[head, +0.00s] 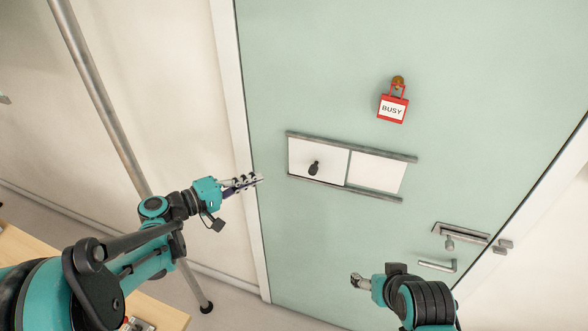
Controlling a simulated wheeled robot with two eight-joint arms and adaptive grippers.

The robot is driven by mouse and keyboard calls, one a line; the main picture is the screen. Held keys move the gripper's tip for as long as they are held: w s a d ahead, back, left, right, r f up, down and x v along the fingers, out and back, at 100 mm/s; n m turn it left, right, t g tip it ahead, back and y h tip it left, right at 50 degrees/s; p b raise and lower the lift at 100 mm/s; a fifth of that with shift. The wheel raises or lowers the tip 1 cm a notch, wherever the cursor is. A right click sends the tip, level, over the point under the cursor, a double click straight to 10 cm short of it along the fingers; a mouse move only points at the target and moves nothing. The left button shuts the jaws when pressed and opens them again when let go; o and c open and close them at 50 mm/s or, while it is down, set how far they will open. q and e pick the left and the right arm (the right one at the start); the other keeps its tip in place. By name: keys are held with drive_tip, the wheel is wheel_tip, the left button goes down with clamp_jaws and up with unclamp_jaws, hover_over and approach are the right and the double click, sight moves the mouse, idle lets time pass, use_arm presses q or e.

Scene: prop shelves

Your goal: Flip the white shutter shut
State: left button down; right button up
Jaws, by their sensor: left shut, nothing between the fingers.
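The white shutter (330,157) is a flat panel with a dark knob (314,168), set between two grey rails on a pale green door (320,60). It covers the left part of the railed strip. A second white area (378,172) fills the right part; I cannot tell whether it is a panel or an opening. My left gripper (260,179) is shut and empty, left of the shutter and apart from it in the picture. My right gripper (354,281) is below the rails, away from the shutter; its finger gap is unclear.
A red "BUSY" tag (392,108) hangs on the door above the rails. A door handle (437,265) and a latch (462,233) are at lower right. A metal pole (105,100) stands at left. A wooden table (150,313) is at lower left.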

use_arm(q)
drive_tip(key=b, duration=0.1)
approach(315, 167)
drive_tip(key=w+d+f, duration=0.2)
drive_tip(key=w+d, duration=0.1)
drive_tip(key=w, duration=0.2)
drive_tip(key=shift+s+r, duration=0.1)
drive_tip(key=shift+r, duration=0.1)
drive_tip(key=shift+a, duration=0.1)
